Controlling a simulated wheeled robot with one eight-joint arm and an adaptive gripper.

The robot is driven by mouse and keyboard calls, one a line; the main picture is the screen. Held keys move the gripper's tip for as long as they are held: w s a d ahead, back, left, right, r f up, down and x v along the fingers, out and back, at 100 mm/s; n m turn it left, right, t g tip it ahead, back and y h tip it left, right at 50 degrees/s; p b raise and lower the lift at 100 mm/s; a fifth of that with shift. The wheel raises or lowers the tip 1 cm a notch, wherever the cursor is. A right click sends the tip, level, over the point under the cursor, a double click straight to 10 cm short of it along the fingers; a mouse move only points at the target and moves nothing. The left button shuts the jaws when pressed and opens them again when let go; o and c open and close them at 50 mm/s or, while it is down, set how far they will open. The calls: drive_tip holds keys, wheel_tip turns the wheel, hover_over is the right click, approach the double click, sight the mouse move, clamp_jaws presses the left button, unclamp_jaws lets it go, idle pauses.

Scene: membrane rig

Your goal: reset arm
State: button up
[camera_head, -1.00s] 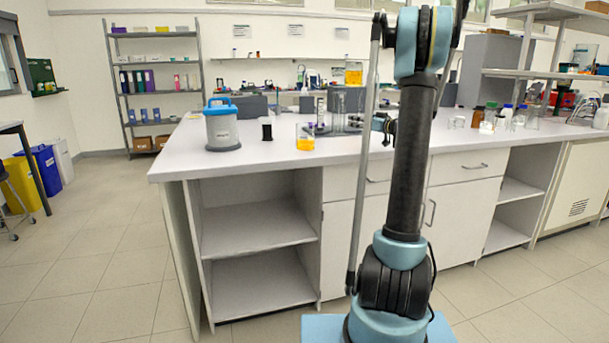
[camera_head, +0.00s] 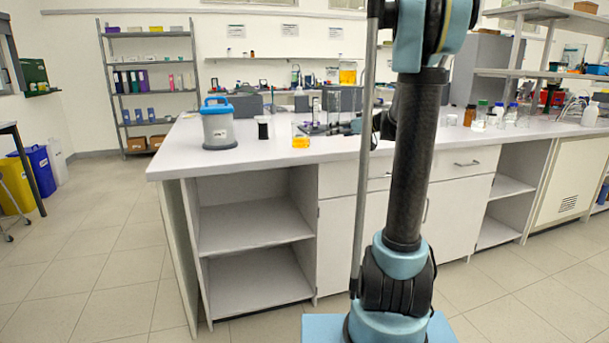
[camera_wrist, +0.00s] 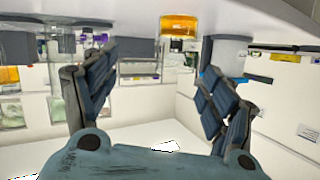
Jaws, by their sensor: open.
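My gripper (camera_wrist: 158,64) shows in the wrist view with its two dark fingers spread apart and nothing between them. That view is upside down, with the bench top along its upper edge. A beaker of orange liquid (camera_wrist: 180,27) shows beyond the gap between the fingers, and a grey-white canister (camera_wrist: 228,52) stands beyond the right finger.
The white bench (camera_head: 260,160) carries the blue-lidded canister (camera_head: 219,127), a small black-and-white container (camera_head: 262,128) and the orange beaker (camera_head: 300,137). Several bottles (camera_head: 497,115) stand to the right of my arm.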

drive_tip(key=s+a+f+m+g+h, duration=0.15)
drive_tip(key=s+f, duration=0.25)
drive_tip(key=s, duration=0.5)
drive_tip(key=s+a+f+g+h, duration=0.15)
drive_tip(key=s+f, duration=0.25)
drive_tip(key=s, duration=0.5)
drive_tip(key=s+f+m+g+h, duration=0.1)
drive_tip(key=s+f+g, duration=0.2)
drive_tip(key=s, duration=0.5)
drive_tip(key=s+d+f+m+g+h, duration=0.1)
drive_tip(key=s+d+f+m+h, duration=0.1)
drive_tip(key=s+f, duration=0.4)
drive_tip(key=s+d+f+m+g+h, duration=0.1)
drive_tip(key=s+d+f+h, duration=0.3)
drive_tip(key=s, duration=0.9)
wheel_tip(320, 180, down, 2)
drive_tip(key=shift+d+f+m, duration=0.25)
drive_tip(key=shift+d+m, duration=0.4)
drive_tip(key=shift+d, duration=0.4)
drive_tip(key=shift+w+f, duration=0.2)
drive_tip(key=shift+w, duration=0.25)
